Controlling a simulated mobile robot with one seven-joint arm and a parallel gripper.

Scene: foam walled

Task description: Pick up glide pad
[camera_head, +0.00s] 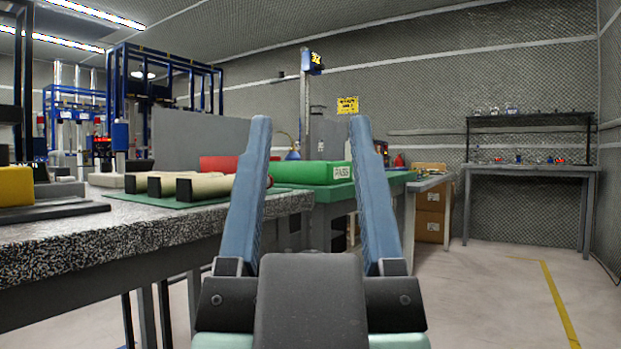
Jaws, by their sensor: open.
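My gripper (310,125) is in the middle of the view, with its two blue fingers upright, spread apart and empty. I cannot tell which object is the glide pad. Several cream pieces with dark ends (203,184) lie on a green mat (135,200) on the speckled bench to the left of my gripper. The left finger hides part of the bench's right end. My gripper touches none of these things.
The speckled bench (60,245) fills the left. Behind my fingers is a green table (325,190) with a green tray marked PASS (310,172). Cardboard boxes (430,215) and a shelved table (530,170) stand farther right. The floor (490,290) at right is clear.

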